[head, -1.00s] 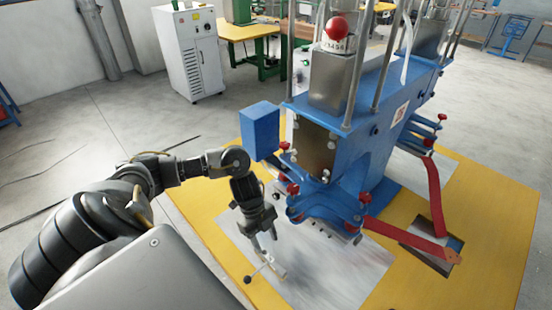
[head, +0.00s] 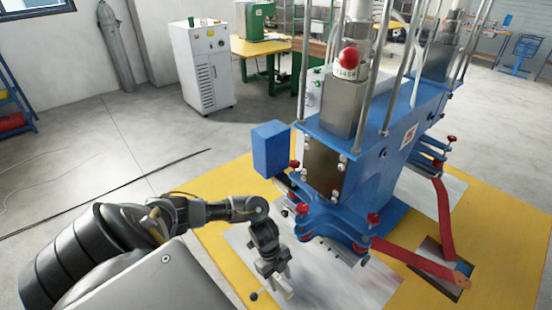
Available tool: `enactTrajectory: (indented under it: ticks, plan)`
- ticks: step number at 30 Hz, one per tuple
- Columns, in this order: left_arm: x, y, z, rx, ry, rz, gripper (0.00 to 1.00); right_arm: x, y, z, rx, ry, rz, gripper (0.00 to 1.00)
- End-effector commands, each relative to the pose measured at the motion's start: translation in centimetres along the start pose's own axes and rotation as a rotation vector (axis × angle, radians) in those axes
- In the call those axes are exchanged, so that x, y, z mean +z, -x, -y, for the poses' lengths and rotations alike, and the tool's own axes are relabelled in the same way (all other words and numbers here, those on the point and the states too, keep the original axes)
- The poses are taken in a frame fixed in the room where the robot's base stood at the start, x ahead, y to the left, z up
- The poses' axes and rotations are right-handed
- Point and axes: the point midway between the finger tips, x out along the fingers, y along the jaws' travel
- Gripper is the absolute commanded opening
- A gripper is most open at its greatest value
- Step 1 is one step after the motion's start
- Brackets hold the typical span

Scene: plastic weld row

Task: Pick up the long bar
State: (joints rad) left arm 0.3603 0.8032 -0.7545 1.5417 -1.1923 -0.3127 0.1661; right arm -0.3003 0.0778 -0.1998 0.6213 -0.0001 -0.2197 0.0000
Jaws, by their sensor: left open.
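My left gripper (head: 279,284) is open and points down over the grey plate (head: 237,247) in front of the blue machine (head: 365,165). A thin rod with a black ball end (head: 254,296) shows close beside its fingers. I cannot tell whether they touch or whether this rod is the long bar. A long, thin dark strip (head: 110,193) lies on the floor at the left, well away from the gripper. Red flat bars (head: 445,228) are on the machine's right side, apart from the gripper. My right gripper is not in view.
The blue machine stands on a yellow base (head: 505,205) and has a blue box (head: 271,148) on its near left side. A white cabinet (head: 207,65) and a yellow table (head: 262,46) stand behind. The floor at left is mostly clear.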

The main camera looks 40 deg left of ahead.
Motion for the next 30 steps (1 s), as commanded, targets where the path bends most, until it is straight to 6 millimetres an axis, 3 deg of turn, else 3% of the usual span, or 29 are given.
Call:
enactTrajectory:
  ticks: [10, 21, 30]
  plan:
    - [0.05, -0.78, -0.01, -0.001, -0.001, 0.001, 0.46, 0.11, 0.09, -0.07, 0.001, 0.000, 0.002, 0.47]
    - [0.03, -0.75, -0.01, -0.001, -0.001, 0.001, 0.00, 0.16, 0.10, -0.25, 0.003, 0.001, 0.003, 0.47]
    - [0.00, -0.68, 0.05, -0.002, -0.001, 0.000, 0.00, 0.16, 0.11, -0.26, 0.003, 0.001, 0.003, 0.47]
